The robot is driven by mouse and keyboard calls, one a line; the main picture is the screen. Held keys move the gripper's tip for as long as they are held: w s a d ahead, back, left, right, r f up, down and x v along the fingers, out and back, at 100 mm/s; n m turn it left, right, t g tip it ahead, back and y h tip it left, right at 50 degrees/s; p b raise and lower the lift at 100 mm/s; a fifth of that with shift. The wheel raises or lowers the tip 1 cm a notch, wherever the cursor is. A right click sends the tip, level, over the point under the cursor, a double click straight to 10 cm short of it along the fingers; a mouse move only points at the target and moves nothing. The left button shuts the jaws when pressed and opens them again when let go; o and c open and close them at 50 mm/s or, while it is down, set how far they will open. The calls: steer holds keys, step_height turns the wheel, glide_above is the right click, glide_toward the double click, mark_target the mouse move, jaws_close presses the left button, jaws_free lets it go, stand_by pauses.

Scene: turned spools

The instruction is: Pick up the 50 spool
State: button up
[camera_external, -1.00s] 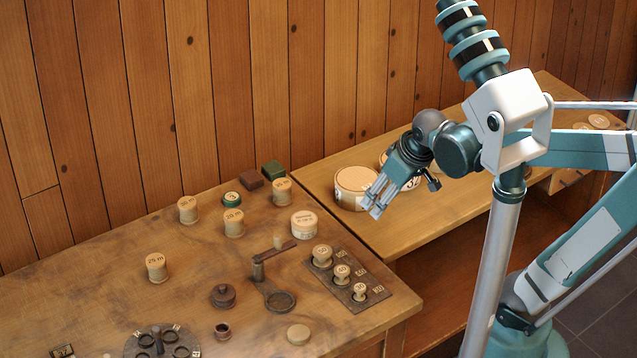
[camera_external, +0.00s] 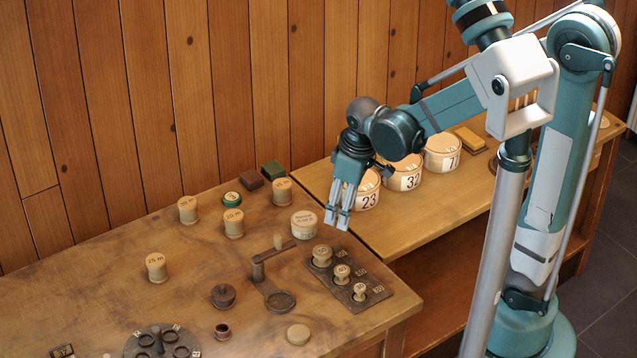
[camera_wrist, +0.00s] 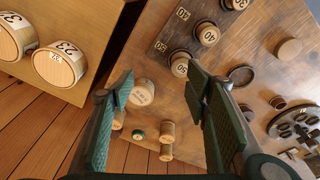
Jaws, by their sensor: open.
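The 50 spool (camera_external: 322,256) is a pale wooden spool, the largest of three on a dark plate (camera_external: 318,281) near the table's right end. In the wrist view the 50 spool (camera_wrist: 180,66) shows its numbered top close to the right finger, upside down. The spool marked 40 (camera_external: 342,273) and a smaller spool (camera_external: 360,291) stand in line beside it. My gripper (camera_external: 338,218) is open and empty, pointing down, above and behind the plate, in the air near the table's right edge. It also shows in the wrist view (camera_wrist: 160,84), with both fingers apart.
A crank fixture (camera_external: 263,270) and a round pale tub (camera_external: 304,224) stand left of the plate. Several other spools (camera_external: 234,223) stand farther left. Numbered drums (camera_external: 402,173) sit on the side bench (camera_external: 425,221).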

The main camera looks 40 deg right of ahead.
steer(key=n+g+p, duration=0.2)
steer(key=p, duration=0.1)
glide_toward(323, 251)
steer(key=shift+w+d+f, duration=0.2)
steer(key=shift+d+f, duration=0.2)
steer(key=shift+d, duration=0.05)
steer(key=shift+a+f+n+p, duration=0.3)
steer(key=shift+a+f+p, duration=0.1)
steer(key=shift+a+f, duration=0.3)
steer(key=shift+d+f, duration=0.1)
steer(key=shift+f, duration=1.2)
steer(key=shift+f, duration=0.1)
steer(key=shift+s+f, duration=0.1)
steer(key=shift+f, duration=2.4)
steer(key=c, duration=0.9)
